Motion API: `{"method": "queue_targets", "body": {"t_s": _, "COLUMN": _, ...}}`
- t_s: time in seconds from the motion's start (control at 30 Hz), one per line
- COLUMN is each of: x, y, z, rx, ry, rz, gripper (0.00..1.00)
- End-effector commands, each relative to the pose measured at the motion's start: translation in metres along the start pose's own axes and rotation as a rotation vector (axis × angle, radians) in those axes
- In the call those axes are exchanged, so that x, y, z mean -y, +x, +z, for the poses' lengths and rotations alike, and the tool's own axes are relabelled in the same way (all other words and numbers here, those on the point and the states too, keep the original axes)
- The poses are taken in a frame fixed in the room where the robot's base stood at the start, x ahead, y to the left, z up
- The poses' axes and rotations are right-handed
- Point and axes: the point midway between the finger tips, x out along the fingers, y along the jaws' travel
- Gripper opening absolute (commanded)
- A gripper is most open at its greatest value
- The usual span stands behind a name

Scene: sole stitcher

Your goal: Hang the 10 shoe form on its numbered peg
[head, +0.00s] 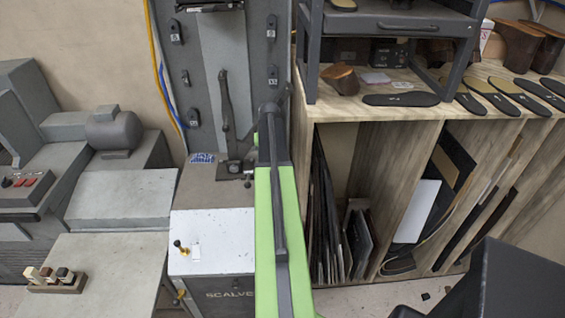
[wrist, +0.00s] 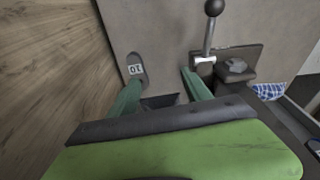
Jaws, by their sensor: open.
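The shoe form marked 10 (wrist: 136,70) is a small dark grey oval with a white label. In the wrist view it lies on the grey machine top (wrist: 165,35), near its wooden-side edge. My gripper (wrist: 163,80) is open and empty, its two green fingers apart. The form is just beyond and beside the left finger in the picture, not clearly between the fingers. In the head view my arm hides the form and my fingertips. The upright grey panel (head: 222,75) carries dark numbered shapes, such as one at its upper left (head: 175,32); most of their numbers are too small to read.
A ball-topped lever (wrist: 210,28) stands on a dark base close to the right finger. A wooden shelf unit (head: 390,140) borders the panel on the right. A white-topped box (head: 212,235) is left of my arm, with a grey machine (head: 120,200) further left.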

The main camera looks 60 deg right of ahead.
Motion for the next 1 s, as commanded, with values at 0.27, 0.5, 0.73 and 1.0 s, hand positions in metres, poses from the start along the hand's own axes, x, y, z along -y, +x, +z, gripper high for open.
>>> {"method": "queue_targets", "body": {"t_s": 0.27, "x": -0.056, "y": 0.009, "z": -0.009, "rx": -0.015, "ry": 0.062, "rz": 0.013, "gripper": 0.57}}
{"method": "queue_targets", "body": {"t_s": 0.5, "x": -0.055, "y": 0.015, "z": -0.008, "rx": -0.015, "ry": 0.061, "rz": 0.013, "gripper": 0.57}}
{"method": "queue_targets", "body": {"t_s": 0.73, "x": -0.054, "y": 0.040, "z": -0.008, "rx": -0.015, "ry": 0.060, "rz": 0.013, "gripper": 0.57}}
{"method": "queue_targets", "body": {"t_s": 1.0, "x": -0.054, "y": 0.078, "z": -0.009, "rx": -0.015, "ry": 0.059, "rz": 0.013, "gripper": 0.57}}
